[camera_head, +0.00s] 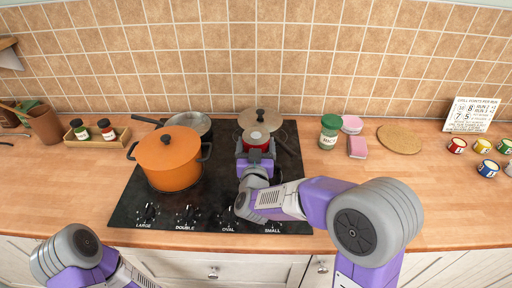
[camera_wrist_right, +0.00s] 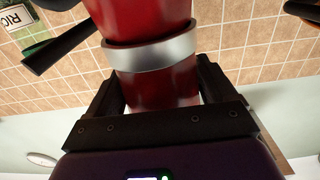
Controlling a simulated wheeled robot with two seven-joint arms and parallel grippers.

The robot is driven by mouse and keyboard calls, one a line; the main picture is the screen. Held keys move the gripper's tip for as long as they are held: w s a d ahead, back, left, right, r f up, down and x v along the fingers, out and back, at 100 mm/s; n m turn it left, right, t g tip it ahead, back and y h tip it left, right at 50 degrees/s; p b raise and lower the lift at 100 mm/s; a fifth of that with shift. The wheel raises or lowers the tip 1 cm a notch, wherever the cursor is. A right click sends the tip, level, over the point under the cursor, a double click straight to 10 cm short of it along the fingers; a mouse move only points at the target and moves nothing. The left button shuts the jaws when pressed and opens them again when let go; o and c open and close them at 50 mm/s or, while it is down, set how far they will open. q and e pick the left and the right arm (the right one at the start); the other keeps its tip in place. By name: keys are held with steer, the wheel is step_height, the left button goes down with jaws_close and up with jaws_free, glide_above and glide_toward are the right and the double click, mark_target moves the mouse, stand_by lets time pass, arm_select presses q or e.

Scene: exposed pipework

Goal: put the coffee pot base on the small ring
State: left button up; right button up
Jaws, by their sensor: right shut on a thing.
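The coffee pot base (camera_head: 258,138) is red with a pale top in the head view, over the back right part of the black hob (camera_head: 127,213). In the right wrist view the coffee pot base (camera_wrist_right: 152,58) fills the middle, with a silver band and a black handle at left. My right gripper (camera_head: 256,153) is shut on it; its dark fingers also show in the wrist view (camera_wrist_right: 160,95). I cannot tell whether the base touches the hob. The small ring cannot be made out; my right arm covers part of the hob's right side. My left gripper is outside the view.
An orange pot (camera_head: 172,160) stands left on the hob, with a grey pan (camera_head: 190,122) behind it. A lidded pan (camera_head: 262,118) stands just behind the coffee pot base. Front right counter is clear.

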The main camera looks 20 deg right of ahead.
steer(key=shift+r, duration=0.2)
steer(key=shift+f, duration=0.2)
steer(key=o, duration=1.6)
steer(key=shift+c, duration=0.2)
steer(key=shift+s+a+r, duration=0.1)
steer(key=shift+s+r, duration=0.1)
steer(key=p+v, duration=0.1)
steer(key=v, duration=1)
steer(key=shift+s, duration=0.35)
